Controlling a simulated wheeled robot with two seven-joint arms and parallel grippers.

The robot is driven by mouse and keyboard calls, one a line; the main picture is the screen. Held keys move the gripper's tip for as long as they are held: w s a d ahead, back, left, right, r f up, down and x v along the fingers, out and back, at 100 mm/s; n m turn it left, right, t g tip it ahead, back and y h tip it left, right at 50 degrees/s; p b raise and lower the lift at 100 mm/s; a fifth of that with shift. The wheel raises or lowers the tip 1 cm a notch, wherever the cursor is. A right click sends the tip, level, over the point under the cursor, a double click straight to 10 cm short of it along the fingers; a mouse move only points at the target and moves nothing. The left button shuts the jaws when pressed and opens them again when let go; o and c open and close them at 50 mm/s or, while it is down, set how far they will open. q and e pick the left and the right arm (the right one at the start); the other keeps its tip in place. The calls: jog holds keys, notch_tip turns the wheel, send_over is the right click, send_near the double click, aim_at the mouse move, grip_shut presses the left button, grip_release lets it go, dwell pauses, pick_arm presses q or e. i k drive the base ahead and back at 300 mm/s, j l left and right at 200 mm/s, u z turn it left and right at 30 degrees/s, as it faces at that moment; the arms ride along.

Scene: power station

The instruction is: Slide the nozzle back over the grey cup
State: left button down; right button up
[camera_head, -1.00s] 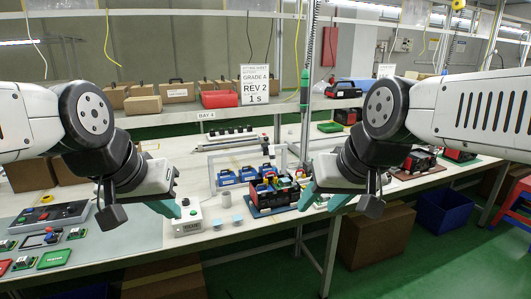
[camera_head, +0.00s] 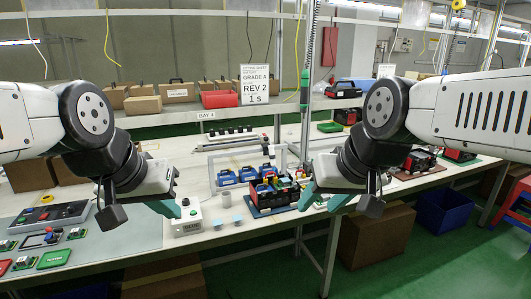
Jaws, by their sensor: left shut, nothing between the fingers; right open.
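Two small grey-blue cups (camera_head: 237,219) stand on the white bench front, between my grippers; the second is just left of it (camera_head: 217,223). A dark upright part with a pale tip (camera_head: 267,153), perhaps the nozzle, rises behind the red, yellow and black assembly; it is too small to tell for sure. My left gripper (camera_head: 172,209) is shut and empty, left of the cups and beside a pale box. My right gripper (camera_head: 325,199) is open and empty, to the right of the assembly. Neither touches a cup.
A pale control box with a green button (camera_head: 187,223) stands left of the cups. The black, red and yellow assembly (camera_head: 272,193) sits on a blue mat right of them. Blue units (camera_head: 226,178) stand behind, within a grey frame. The bench's front edge is close.

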aim_at(270, 154)
jog(key=i+j+z, duration=0.1)
jog(key=i+j, duration=0.25)
jog(key=i, duration=0.25)
jog(key=i+j+z, duration=0.1)
jog(key=i+j, duration=0.3)
jog(key=i, duration=0.25)
